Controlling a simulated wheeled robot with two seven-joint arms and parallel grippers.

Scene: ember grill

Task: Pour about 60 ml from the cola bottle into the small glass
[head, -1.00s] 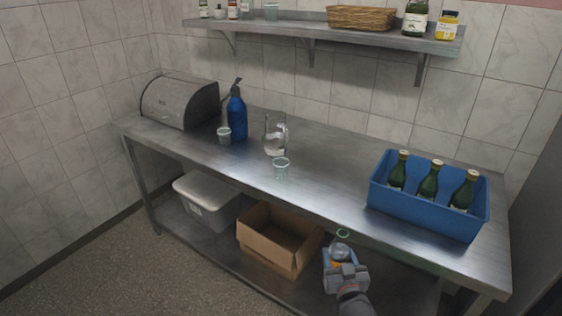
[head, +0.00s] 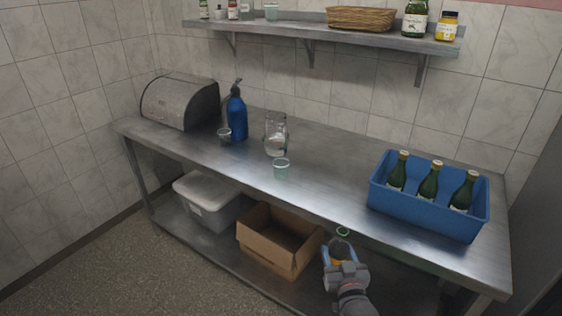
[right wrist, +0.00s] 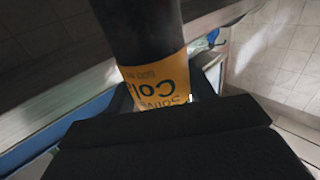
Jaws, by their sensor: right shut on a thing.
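The cola bottle (right wrist: 150,50) is dark with an orange label reading "Cola" in the right wrist view, where the lettering appears upside down. My right gripper (head: 339,258) is shut on it, in front of the table's front edge; in the head view a bit of orange label and a green ring at the top show there. A small clear glass (head: 281,169) stands upright on the table near its front edge, left of and beyond my right gripper. The liquid level in the bottle cannot be told. My left gripper is not in view.
A glass jug (head: 275,138) stands behind the small glass. Another small cup (head: 224,135) is beside a blue bottle (head: 237,115). A blue crate (head: 420,213) with green bottles stands at the right. A cardboard box (head: 270,252) is on the lower shelf. The table between glass and crate is clear.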

